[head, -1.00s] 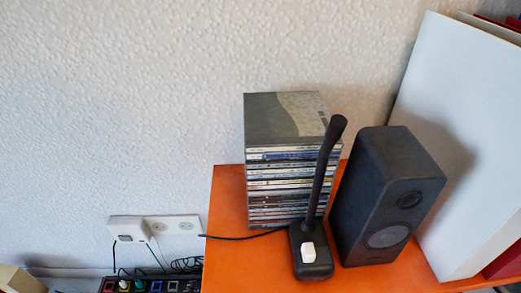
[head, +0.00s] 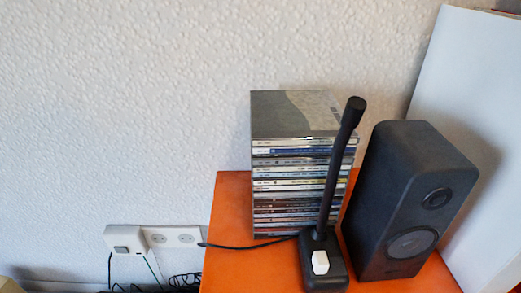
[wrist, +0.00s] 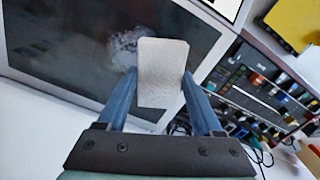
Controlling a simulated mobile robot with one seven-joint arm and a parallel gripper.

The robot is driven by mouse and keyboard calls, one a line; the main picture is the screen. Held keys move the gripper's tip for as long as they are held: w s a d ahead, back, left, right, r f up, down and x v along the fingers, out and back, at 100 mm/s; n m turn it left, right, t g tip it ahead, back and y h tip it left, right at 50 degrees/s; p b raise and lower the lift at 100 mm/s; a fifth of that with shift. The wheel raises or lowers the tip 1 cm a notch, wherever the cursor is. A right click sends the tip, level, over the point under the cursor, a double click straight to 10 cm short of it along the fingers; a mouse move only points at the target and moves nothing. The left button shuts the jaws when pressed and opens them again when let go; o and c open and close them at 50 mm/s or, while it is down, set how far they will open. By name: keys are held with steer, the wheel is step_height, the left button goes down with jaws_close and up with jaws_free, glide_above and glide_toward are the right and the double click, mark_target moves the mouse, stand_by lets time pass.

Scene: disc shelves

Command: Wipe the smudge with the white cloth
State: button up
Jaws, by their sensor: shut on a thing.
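In the wrist view my gripper (wrist: 160,95) is shut on the white cloth (wrist: 165,72), which stands up flat between its two blue fingers. Behind the cloth is a dark panel (wrist: 70,45) with a light frame, like a screen. A pale whitish smudge (wrist: 124,46) shows on the panel, just left of the cloth's upper edge, and the cloth hides part of that area. I cannot tell whether the cloth touches the panel. The head view shows neither the gripper, the cloth nor the smudge.
A wall socket (head: 172,238) with cables is at lower left. In the wrist view, racks of small items (wrist: 265,85) and a yellow object (wrist: 295,22) are at right.

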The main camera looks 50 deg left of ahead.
steer(key=shift+f+b, duration=0.65)
steer(key=shift+f, duration=0.35)
stand_by(0.3)
steer(key=shift+w+d+r, duration=0.1)
steer(key=shift+w+d, duration=1.15)
steer(key=shift+w, duration=0.2)
steer(key=shift+w+d+b, duration=0.3)
steer(key=shift+w+d, duration=1.15)
steer(key=shift+w, duration=0.25)
steer(key=shift+s, duration=0.1)
steer(key=shift+s+a+p, duration=1.1)
steer(key=shift+s, duration=0.15)
steer(key=shift+s+a+f+p, duration=0.1)
steer(key=shift+s+a+p, duration=0.25)
steer(key=shift+s+a, duration=0.55)
steer(key=shift+s+a+f+p, duration=0.1)
steer(key=shift+s+a+p, duration=0.25)
steer(key=shift+s+a, duration=0.5)
steer(key=shift+s+d+r, duration=0.1)
